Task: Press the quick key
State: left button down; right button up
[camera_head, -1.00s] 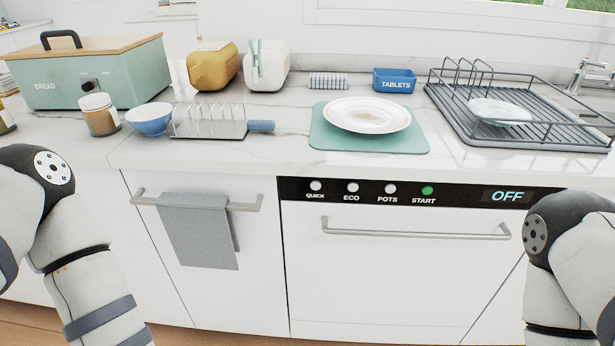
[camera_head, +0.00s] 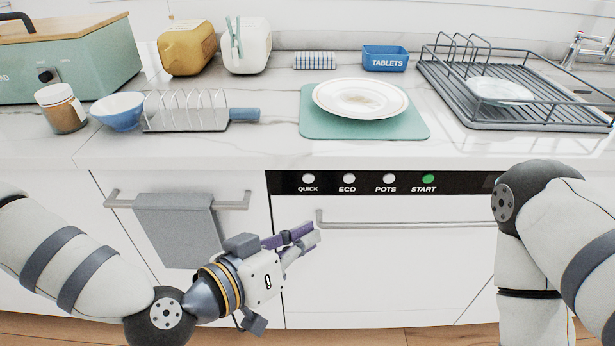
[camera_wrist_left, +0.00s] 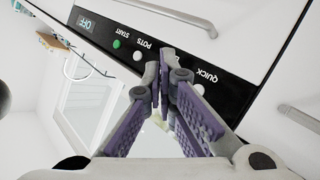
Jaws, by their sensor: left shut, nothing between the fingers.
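The quick key (camera_head: 308,178) is a round white button at the left end of the black dishwasher panel (camera_head: 455,183), above its QUICK label. In the left wrist view the panel is upside down, and the quick key (camera_wrist_left: 198,88) shows just beside the fingers. My left gripper (camera_head: 312,235) is shut and empty, below the quick key in the head view and apart from it. In the left wrist view its purple-padded fingers (camera_wrist_left: 167,62) meet in front of the panel and hide the eco key. My right gripper is out of view.
Pots (camera_head: 389,178) and green start (camera_head: 428,179) keys sit further right. Below is the dishwasher handle (camera_head: 410,224). A towel (camera_head: 178,232) hangs from a cabinet bar at left. The countertop above holds a plate (camera_head: 361,97) on a green mat and a dish rack (camera_head: 520,118).

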aim_at(322, 186)
pick_arm(q)
jog(key=shift+w, duration=0.1)
